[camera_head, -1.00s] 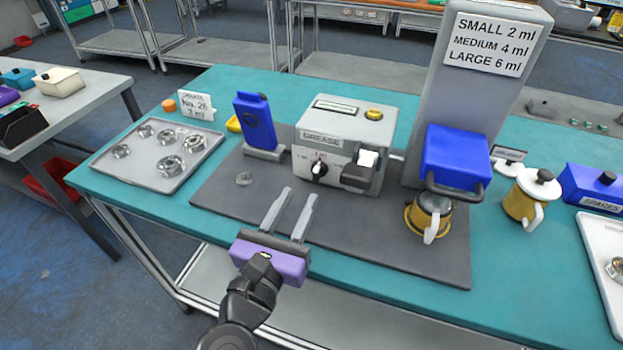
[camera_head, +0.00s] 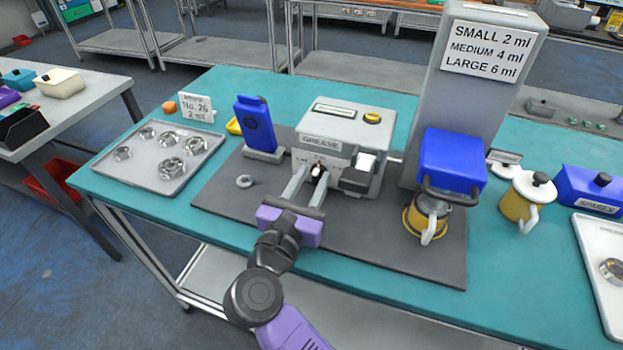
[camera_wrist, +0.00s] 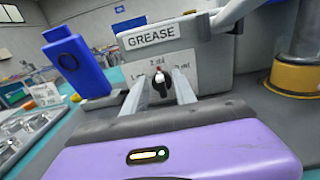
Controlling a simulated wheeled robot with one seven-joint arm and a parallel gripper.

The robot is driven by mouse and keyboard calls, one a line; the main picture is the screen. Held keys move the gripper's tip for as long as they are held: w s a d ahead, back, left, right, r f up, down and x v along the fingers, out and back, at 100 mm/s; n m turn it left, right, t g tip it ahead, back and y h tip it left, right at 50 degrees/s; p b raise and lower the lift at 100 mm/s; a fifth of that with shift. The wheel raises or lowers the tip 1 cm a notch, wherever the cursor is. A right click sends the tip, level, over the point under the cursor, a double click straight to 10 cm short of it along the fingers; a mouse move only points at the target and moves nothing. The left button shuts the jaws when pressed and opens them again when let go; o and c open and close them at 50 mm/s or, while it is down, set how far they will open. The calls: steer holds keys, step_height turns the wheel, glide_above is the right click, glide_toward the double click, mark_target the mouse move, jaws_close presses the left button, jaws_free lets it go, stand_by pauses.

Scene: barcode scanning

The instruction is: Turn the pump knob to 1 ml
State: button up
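The grease pump (camera_head: 338,148) is a light grey box labelled GREASE on a dark mat. Its small black knob (camera_head: 319,172) with a red and white mark sits on the front face, and it also shows in the wrist view (camera_wrist: 160,80). My purple gripper (camera_head: 309,187) is open in front of the pump. In the wrist view its two grey fingers (camera_wrist: 166,88) reach toward the face, one on each side of the knob. A gap shows between the fingers and the knob. Small scale print around the knob is partly hidden and mostly unreadable, apart from a "2 ml" above it.
A blue device (camera_head: 257,126) stands left of the pump. A dark block (camera_head: 357,179) projects from the pump's right front. A blue-headed dispenser (camera_head: 452,160) with a yellow pot (camera_head: 427,215) stands further right. A tray of metal rings (camera_head: 150,182) lies left.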

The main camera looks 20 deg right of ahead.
jaws_close()
steer(key=shift+n+p, duration=0.3)
steer(key=shift+p, duration=0.05)
steer(key=n+p, duration=0.3)
steer(key=n, duration=0.1)
steer(key=shift+w+a+r+p, duration=0.15)
steer(key=shift+a+p, duration=0.05)
steer(key=shift+p, duration=0.15)
steer(key=shift+w+a+f+n+p, duration=0.1)
steer(key=shift+f+n+p, duration=0.05)
steer(key=shift+n+p, duration=0.8)
steer(key=shift+w+a+f+n+p, duration=0.15)
steer(key=shift+n+p, duration=0.5)
steer(key=shift+n, duration=0.5)
steer(key=shift+s, duration=0.1)
jaws_free()
steer(key=shift+d, duration=0.1)
